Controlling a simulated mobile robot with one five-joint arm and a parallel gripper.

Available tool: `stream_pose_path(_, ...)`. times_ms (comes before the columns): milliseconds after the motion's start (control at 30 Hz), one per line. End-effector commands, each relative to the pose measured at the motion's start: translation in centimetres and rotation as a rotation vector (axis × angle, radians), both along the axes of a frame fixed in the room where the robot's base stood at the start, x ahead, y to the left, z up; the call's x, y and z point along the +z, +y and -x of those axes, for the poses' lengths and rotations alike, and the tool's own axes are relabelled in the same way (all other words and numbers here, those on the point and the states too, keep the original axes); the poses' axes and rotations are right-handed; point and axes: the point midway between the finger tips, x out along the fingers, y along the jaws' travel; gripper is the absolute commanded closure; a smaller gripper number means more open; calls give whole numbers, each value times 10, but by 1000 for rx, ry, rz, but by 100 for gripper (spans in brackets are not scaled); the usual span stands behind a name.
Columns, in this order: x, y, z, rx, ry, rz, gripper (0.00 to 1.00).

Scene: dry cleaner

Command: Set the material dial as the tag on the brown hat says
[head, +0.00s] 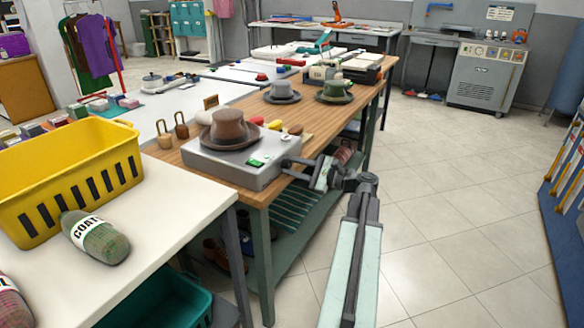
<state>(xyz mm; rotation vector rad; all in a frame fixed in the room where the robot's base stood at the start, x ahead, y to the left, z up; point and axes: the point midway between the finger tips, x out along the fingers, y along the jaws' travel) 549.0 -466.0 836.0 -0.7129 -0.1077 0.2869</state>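The brown hat (229,131) rests on top of a grey box-shaped machine (225,168) at the near end of the wooden table. The finger gap is too small to judge.
A yellow basket (75,178) and a rolled bundle labelled COATS (95,237) are on the white table at left. A grey hat (282,92) and a green hat (334,92) stand farther along the wooden table (258,197). The tiled floor (450,215) at right is clear.

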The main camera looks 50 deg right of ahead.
Motion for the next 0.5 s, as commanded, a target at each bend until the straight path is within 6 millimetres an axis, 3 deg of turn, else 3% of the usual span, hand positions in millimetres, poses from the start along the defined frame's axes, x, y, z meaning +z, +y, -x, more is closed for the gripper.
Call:
stream_pose_path(267,0,4,-2,7,-9,37,100)
stream_pose_path(500,1,3,-2,7,-42,171,100)
